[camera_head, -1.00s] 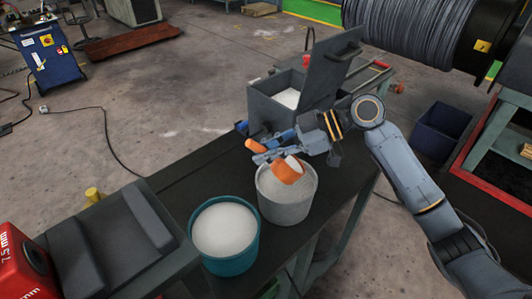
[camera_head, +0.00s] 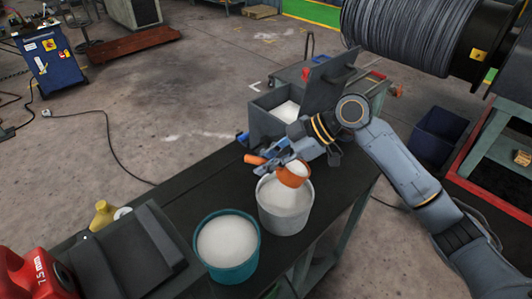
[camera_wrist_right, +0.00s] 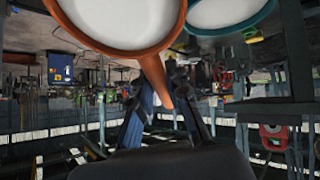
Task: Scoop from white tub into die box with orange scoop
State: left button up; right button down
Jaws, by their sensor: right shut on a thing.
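My right gripper (camera_head: 270,163) is shut on the handle of the orange scoop (camera_head: 294,176). The handle end sticks out on the left of the fingers, and the scoop's bowl is over the mouth of the white tub (camera_head: 284,222), which holds white powder. In the right wrist view the scoop's orange rim (camera_wrist_right: 150,52) surrounds a white fill, and its handle runs down between my fingers (camera_wrist_right: 165,90). The die box (camera_head: 266,124) is a dark grey box behind the tub, with its lid up and white powder inside. My left gripper is not in view.
A teal tub (camera_head: 225,272) of white powder stands close at the left of the white tub on the dark bench (camera_head: 185,190). A dark case and a red machine (camera_head: 30,275) are at lower left. A cable drum (camera_head: 410,35) is at upper right.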

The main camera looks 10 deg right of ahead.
jog(key=shift+r+h+p, duration=0.25)
jog(key=shift+h+p, duration=0.45)
jog(key=shift+p, duration=0.55)
jog(key=shift+r+h+p, duration=0.25)
jog(key=shift+h+p, duration=0.45)
jog(key=shift+p, duration=0.5)
jog(key=shift+f+h+p, duration=0.1)
jog(key=shift+h+p, duration=0.2)
jog(key=shift+p, duration=0.05)
jog(key=shift+f+n, duration=0.1)
jog(key=shift+n, duration=0.2)
jog(key=shift+r, duration=0.4)
notch_tip(320, 180, up, 5)
jog(key=shift+r+p, duration=0.1)
jog(key=shift+p, duration=0.7)
